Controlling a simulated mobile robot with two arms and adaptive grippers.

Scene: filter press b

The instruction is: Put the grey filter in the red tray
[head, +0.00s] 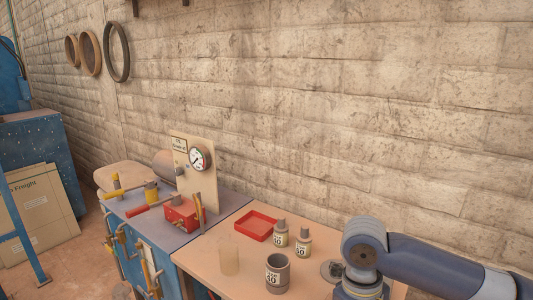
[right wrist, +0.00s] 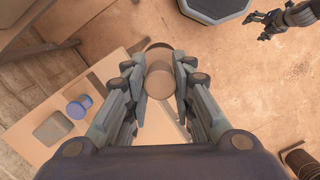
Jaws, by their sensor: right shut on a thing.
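The red tray (head: 256,226) lies on the tan table, shallow and empty as far as I see. My right gripper (right wrist: 160,88) is shut on a round, grey-brown cylindrical thing (right wrist: 160,77) seen from above in the right wrist view; I cannot tell for sure if it is the grey filter. In the head view my right arm reaches in from the right and its gripper is below the frame. A grey, cup-like cylinder with a number label (head: 278,275) stands at the table's front. My left gripper (right wrist: 256,26) looks open and empty, away from the table.
Two small labelled containers with grey tops (head: 281,234) (head: 303,243) stand right of the tray. A pale translucent cylinder (head: 229,258) stands in front of it. A blue round thing (right wrist: 79,107) shows in the wrist view.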

